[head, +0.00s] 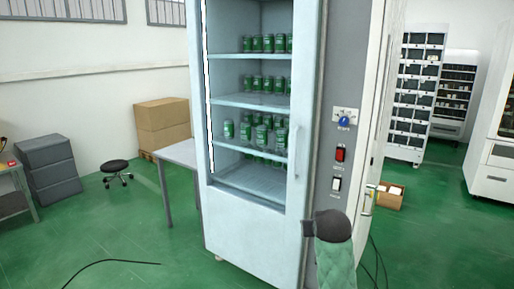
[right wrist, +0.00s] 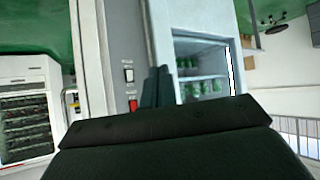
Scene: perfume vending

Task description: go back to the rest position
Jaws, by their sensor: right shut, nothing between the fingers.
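My right gripper (head: 309,228) shows low in the head view, in front of the vending machine's (head: 243,225) right side panel and below its switches. In the right wrist view its dark fingers (right wrist: 156,87) are together with nothing between them. The vending machine is tall and pale, with several green cans (head: 264,134) on its shelves. A blue knob (head: 344,120), a red switch (head: 340,153) and a black-and-white switch (head: 336,184) are on its grey panel. The gripper looks apart from the switches; the exact gap is hard to tell. My left gripper is not in view.
A table (head: 181,153) stands left of the machine, with cardboard boxes (head: 162,124) behind. A stool (head: 116,170) and grey drawers (head: 49,170) are farther left. An open box (head: 388,196) lies on the floor at right.

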